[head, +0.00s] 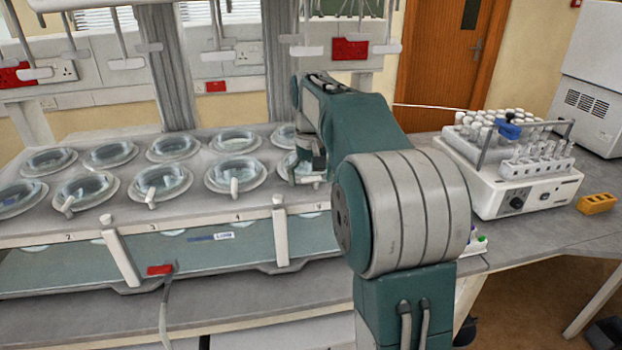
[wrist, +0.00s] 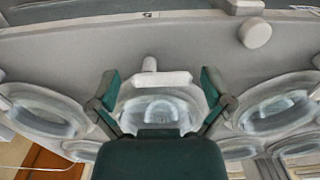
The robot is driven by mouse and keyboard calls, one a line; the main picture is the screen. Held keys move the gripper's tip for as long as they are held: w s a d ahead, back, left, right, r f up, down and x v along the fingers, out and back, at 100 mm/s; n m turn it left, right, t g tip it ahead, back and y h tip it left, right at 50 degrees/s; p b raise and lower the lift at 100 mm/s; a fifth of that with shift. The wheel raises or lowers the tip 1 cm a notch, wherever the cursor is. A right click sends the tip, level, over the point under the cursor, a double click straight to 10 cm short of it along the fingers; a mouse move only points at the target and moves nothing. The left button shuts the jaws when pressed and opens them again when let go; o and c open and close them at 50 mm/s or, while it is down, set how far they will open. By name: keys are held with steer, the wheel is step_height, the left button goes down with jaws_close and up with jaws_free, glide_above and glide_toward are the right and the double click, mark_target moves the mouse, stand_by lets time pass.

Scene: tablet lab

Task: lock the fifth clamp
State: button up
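The fifth vessel (head: 285,160) stands at the right end of the front row in the head view, mostly hidden behind my arm. I cannot tell whether the clamp is locked.
Several other vessels (head: 236,168) with white clamps fill two rows to the left. Rods and paddles (head: 213,55) hang above the back. A tube-rack machine (head: 510,175) and a yellow block (head: 596,203) stand on the bench at right.

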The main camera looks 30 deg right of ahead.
steer(key=shift+a, duration=0.1)
steer(key=c, duration=1)
steer(key=shift+m, duration=0.4)
steer(key=m, duration=0.3)
steer(key=shift+w+f+m, duration=0.1)
steer(key=shift+w+m, duration=0.05)
steer(key=shift+m, duration=0.25)
steer(key=m, duration=0.4)
steer(key=shift+w+d, duration=0.15)
steer(key=shift+d, duration=0.1)
steer(key=shift+m, duration=0.3)
steer(key=o, duration=1.1)
steer(key=shift+c, duration=0.2)
steer(key=shift+r, duration=0.2)
